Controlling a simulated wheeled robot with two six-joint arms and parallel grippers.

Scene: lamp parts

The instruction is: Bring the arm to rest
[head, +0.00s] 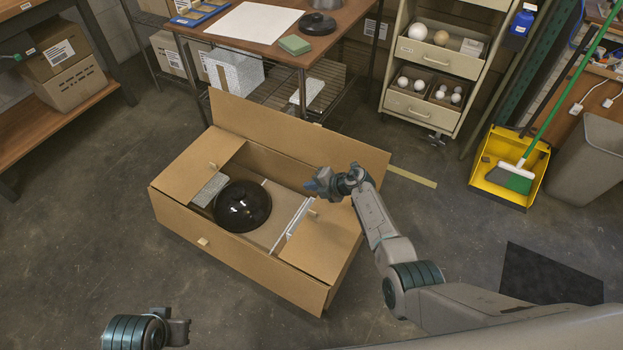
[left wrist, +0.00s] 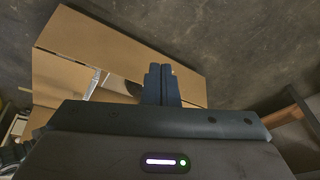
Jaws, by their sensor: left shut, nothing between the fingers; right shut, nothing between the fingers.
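My right gripper (head: 320,184) is shut and empty, held above the right part of an open cardboard box (head: 225,255). My left gripper (left wrist: 162,85) shows in the left wrist view with its two dark fingers together and nothing between them. The box stands on the floor with its flaps spread. Inside it lie a glossy black dome shade (head: 242,206), a grey speckled block (head: 209,189) and white rod-like parts (head: 298,217) partly covered by the right flap. The box also shows in the left wrist view (left wrist: 120,47), behind the left fingers.
A wooden table (head: 235,42) with a white sheet and a black round part stands behind the box. A drawer cabinet (head: 432,58), a yellow dustpan (head: 505,187) and a grey bin (head: 590,160) are at the right. A shelf (head: 60,118) stands at the left. Floor left of the box is clear.

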